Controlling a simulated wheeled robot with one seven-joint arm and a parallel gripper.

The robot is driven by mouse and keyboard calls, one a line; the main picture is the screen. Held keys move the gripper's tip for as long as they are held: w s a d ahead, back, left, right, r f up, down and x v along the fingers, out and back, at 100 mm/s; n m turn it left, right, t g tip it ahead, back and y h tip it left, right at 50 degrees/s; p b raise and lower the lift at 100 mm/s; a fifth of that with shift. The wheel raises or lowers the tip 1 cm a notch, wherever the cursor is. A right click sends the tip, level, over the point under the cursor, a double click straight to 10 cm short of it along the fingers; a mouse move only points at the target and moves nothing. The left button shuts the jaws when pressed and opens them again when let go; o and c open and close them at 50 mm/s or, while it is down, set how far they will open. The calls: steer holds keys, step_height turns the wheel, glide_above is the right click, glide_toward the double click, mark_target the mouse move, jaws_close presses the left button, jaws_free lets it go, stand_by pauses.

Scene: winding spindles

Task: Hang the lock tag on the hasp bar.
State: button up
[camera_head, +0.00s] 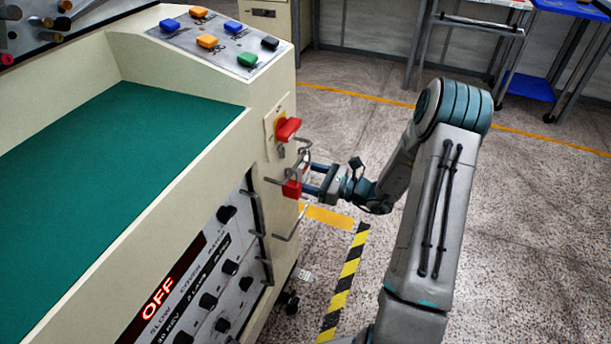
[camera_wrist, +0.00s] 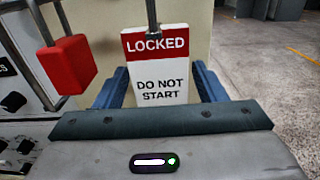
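The lock tag (camera_wrist: 157,70) is a red and white plate reading LOCKED, DO NOT START. It faces the wrist camera, upright. A grey metal piece (camera_wrist: 152,14) meets its top edge; whether the tag hangs from it is unclear. My gripper (camera_wrist: 161,72) has its two blue fingers at the tag's left and right edges; I cannot tell whether they touch it. In the head view my gripper (camera_head: 313,180) is beside the metal bars on the panel's side, and the tag is only a small red and pale patch (camera_head: 306,170). The hasp bar cannot be singled out with certainty.
A red padlock (camera_head: 292,188) hangs close left of my gripper, large in the wrist view (camera_wrist: 68,66). A red rotary switch (camera_head: 287,128) is just above. Wire handles (camera_head: 255,222) project from the machine's front. Open floor (camera_head: 530,230) lies to the right.

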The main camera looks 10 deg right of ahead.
steer(key=shift+o, duration=0.3)
steer(key=shift+d, duration=0.1)
steer(key=p+v, duration=0.2)
steer(key=v, duration=1.2)
steer(key=s+a+r+n+g+h+p, duration=0.2)
steer(key=s+a+r+n+g+p, duration=0.4)
steer(key=r, duration=0.3)
steer(key=s+a+r+n+g+h+p, duration=0.2)
steer(key=s+a+r+n+g+p, duration=0.25)
steer(key=a+r+n, duration=0.4)
steer(key=s+d+r+n+t+h+p, duration=0.1)
steer(key=s+r+n+h+p, duration=0.3)
steer(key=r, duration=0.6)
steer(key=s+d+r+n+t+h+p, duration=0.1)
steer(key=s+r+n+h+p, duration=0.3)
steer(key=r, duration=0.6)
steer(key=n+h+p, duration=0.2)
steer(key=shift+s+d+r+t+h+p, duration=0.25)
steer(key=shift+t+h+p, duration=0.05)
steer(key=shift+t+p, duration=0.1)
steer(key=shift+n, duration=0.25)
